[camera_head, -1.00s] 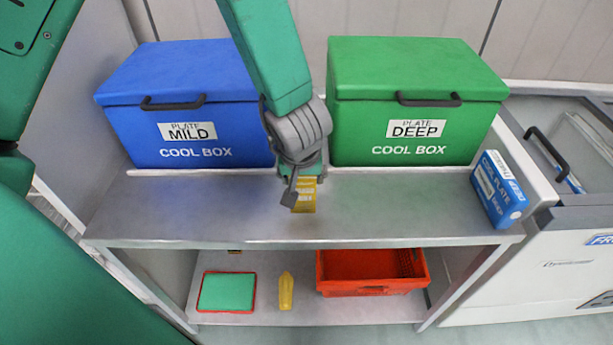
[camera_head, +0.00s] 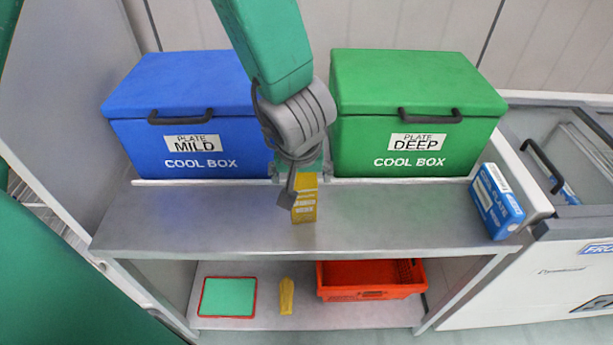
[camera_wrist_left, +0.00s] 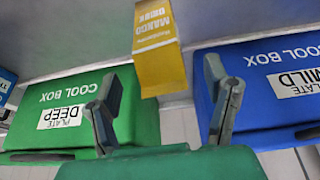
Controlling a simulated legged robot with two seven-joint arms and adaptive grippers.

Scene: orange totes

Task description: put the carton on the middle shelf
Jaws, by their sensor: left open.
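The yellow carton (camera_head: 304,200), marked as a mango drink, stands upright on the grey middle shelf (camera_head: 400,215), in front of the gap between the two cool boxes. My left gripper (camera_head: 298,182) is just behind and above it in the head view and partly hides its top. My right gripper is in neither view.
A blue cool box (camera_head: 185,120) and a green cool box (camera_head: 415,110) stand at the back. A blue-and-white pack (camera_head: 497,202) stands at the shelf's right end. Below are a green tray (camera_head: 228,297), a yellow bottle (camera_head: 286,296) and a red crate (camera_head: 370,293). A freezer (camera_head: 570,260) is at right.

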